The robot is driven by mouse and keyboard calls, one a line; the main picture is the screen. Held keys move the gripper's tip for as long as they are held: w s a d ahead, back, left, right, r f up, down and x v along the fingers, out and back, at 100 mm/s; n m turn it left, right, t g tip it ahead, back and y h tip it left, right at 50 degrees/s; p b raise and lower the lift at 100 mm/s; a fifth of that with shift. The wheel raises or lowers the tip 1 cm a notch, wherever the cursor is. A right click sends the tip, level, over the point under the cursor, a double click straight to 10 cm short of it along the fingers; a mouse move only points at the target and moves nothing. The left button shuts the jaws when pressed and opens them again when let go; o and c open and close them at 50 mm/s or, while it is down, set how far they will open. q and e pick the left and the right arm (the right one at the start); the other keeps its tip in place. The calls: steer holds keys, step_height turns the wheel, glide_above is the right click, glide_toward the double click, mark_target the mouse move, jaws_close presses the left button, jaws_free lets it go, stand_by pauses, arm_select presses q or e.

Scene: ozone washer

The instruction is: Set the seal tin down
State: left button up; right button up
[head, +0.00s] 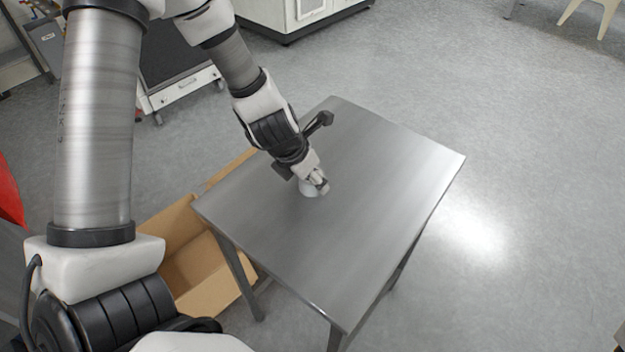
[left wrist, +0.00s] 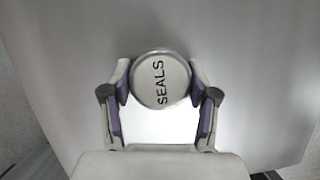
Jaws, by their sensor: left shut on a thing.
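The seal tin (left wrist: 161,80) is a round, pale tin with "SEALS" written on its lid. In the left wrist view it sits between the two fingers of my left gripper (left wrist: 160,92), which is shut on it. In the head view my left gripper (head: 318,184) is over the steel table (head: 380,190), and the tin (head: 309,190) shows as a small pale shape at its fingertips. The tin is at or just above the tabletop; I cannot tell whether it touches. My right gripper is in neither view.
The tabletop is otherwise bare, with free room all around the tin. An open cardboard box (head: 185,255) stands on the floor left of the table. A white cabinet (head: 300,15) is behind, and a red object (head: 10,190) is at the left edge.

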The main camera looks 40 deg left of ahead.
arm_select(q)
steer(key=shift+s+d+r, duration=0.15)
steer(key=shift+s+r, duration=0.05)
steer(key=shift+s, duration=0.05)
steer(key=shift+f, duration=0.25)
steer(key=o, duration=1.3)
steer(key=shift+w, duration=0.15)
steer(key=shift+r, duration=0.15)
steer(key=shift+r+p, duration=0.3)
steer(key=shift+p, duration=0.05)
steer(key=p+v, duration=0.8)
steer(key=v, duration=0.3)
steer(key=shift+s+r, duration=0.25)
steer(key=shift+r, duration=0.05)
